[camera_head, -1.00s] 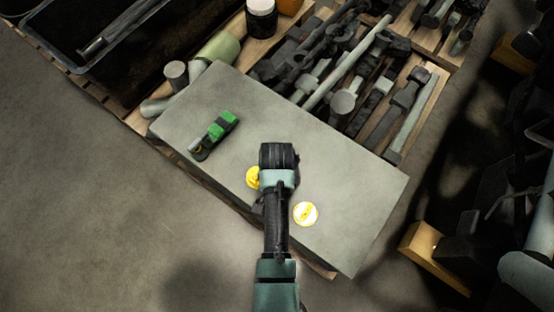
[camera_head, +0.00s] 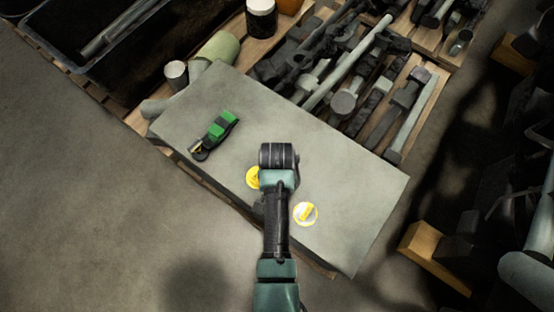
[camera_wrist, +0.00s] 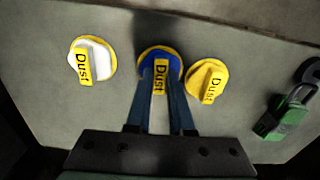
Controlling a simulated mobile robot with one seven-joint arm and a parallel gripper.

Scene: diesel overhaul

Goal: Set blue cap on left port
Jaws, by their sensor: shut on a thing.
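The blue cap (camera_wrist: 152,54) has a yellow rim and a yellow "Dust" tag. In the wrist view it is at the fingertips of my gripper (camera_wrist: 161,78), which is shut on it. A white cap (camera_wrist: 97,52) lies to its left and a yellow cap (camera_wrist: 203,76) close to its right, both with "Dust" tags. In the head view the yellow cap (camera_head: 253,178) and the white cap (camera_head: 305,220) flank my wrist, which hides the blue cap and fingertips. I cannot make out a left port.
The caps are over a grey slab (camera_head: 355,210). A green padlock-like item (camera_head: 222,124) lies on its left part, also at right in the wrist view (camera_wrist: 283,119). Tools crowd a pallet behind; a black bin (camera_head: 60,45) is at upper left. The slab's right part is clear.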

